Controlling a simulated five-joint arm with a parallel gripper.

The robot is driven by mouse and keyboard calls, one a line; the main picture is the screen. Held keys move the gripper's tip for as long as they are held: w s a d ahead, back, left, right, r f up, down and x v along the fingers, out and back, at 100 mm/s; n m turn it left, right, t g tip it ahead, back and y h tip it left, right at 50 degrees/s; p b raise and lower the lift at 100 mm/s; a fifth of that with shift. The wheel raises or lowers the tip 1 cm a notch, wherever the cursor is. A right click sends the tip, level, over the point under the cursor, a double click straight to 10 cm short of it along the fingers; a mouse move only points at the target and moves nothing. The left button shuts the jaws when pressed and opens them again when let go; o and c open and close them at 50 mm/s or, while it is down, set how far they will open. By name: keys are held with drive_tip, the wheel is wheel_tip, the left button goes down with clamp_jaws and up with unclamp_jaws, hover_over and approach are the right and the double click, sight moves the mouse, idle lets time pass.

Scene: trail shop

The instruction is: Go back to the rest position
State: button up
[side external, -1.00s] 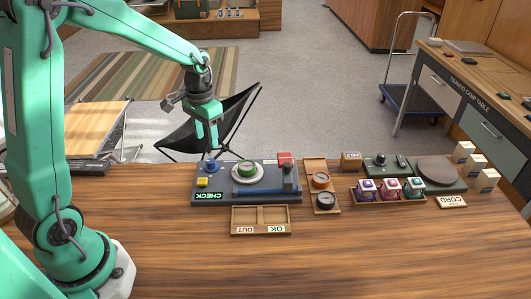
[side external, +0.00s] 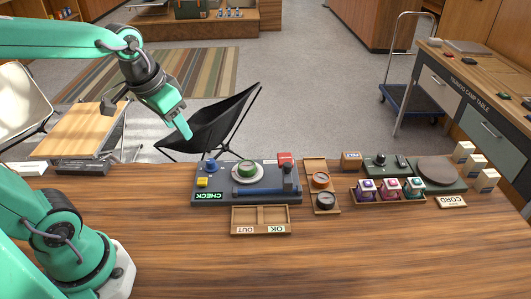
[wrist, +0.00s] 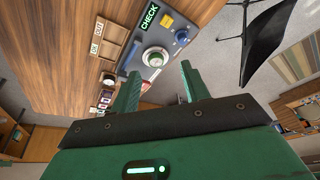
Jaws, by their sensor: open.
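My gripper (side external: 179,122) is raised in the air above the back left of the wooden table (side external: 330,270), in front of the black folding chair (side external: 243,108) in the side view. It tilts down to the right. In the wrist view my gripper (wrist: 158,90) shows two green fingers spread apart with nothing between them. The check station (side external: 215,198) lies on the table, below and to the right of my gripper, and is apart from it. It also shows past the fingers in the wrist view (wrist: 133,59).
A two-part tray (side external: 260,230) marked OUT and OK lies in front of the station. To the right are a wooden holder (side external: 322,210) with two round pieces, a tray (side external: 390,199) of small lanterns and a round brown pad (side external: 437,170). The table front is clear.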

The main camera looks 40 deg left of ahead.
drive_tip(key=s+d+r+t, duration=0.1)
drive_tip(key=s+d, duration=0.1)
drive_tip(key=s, duration=0.4)
drive_tip(key=shift+t, duration=0.4)
